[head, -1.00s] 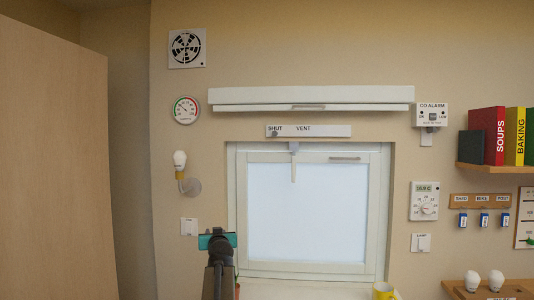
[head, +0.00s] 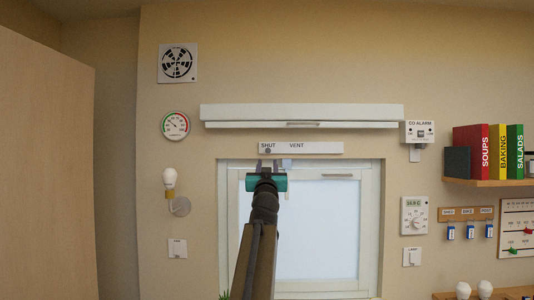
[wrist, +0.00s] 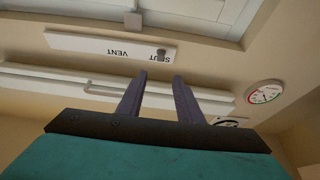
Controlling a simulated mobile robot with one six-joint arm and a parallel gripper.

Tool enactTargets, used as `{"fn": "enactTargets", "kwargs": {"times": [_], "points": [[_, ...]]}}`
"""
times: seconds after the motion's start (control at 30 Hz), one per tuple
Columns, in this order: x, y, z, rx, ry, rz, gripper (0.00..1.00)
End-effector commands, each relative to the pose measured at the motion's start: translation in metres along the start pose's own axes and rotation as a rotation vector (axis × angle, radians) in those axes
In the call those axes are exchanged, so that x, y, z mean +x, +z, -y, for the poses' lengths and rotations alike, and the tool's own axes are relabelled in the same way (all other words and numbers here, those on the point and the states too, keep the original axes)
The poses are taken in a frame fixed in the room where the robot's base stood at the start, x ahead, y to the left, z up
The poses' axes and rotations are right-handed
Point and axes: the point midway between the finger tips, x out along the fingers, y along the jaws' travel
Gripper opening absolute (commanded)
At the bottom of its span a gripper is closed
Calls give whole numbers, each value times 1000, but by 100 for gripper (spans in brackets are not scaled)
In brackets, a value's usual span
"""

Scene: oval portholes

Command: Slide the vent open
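The vent strip (head: 318,148) is a long white bar on the wall above the window, lettered SHUT at its left and VENT further right. A small dark knob (head: 268,151) sits at the SHUT end. My gripper (head: 266,163) shows just below the knob in the head view, its teal body over the window's top left. In the wrist view the strip (wrist: 85,43) appears upside down, with the knob (wrist: 161,52) just beyond and between my gripper's (wrist: 160,75) two fingertips. The fingers are apart and empty. I cannot see them touching the knob.
A long white housing (head: 300,113) with a bar handle runs above the strip. The window (head: 320,225) lies below. A round gauge (head: 175,125) and a bulb lamp (head: 170,182) are on the left wall; a CO alarm (head: 419,133) is at right.

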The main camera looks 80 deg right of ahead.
Motion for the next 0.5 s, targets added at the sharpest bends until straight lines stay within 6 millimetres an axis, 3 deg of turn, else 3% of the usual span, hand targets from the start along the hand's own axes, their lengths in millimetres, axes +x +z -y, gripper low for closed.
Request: {"fn": "enactTargets", "kwargs": {"times": [0.27, 0.5], "points": [[2, 0, 0, 0, 0, 1, 33], [16, 0, 0, 0, 0, 2, 33]]}}
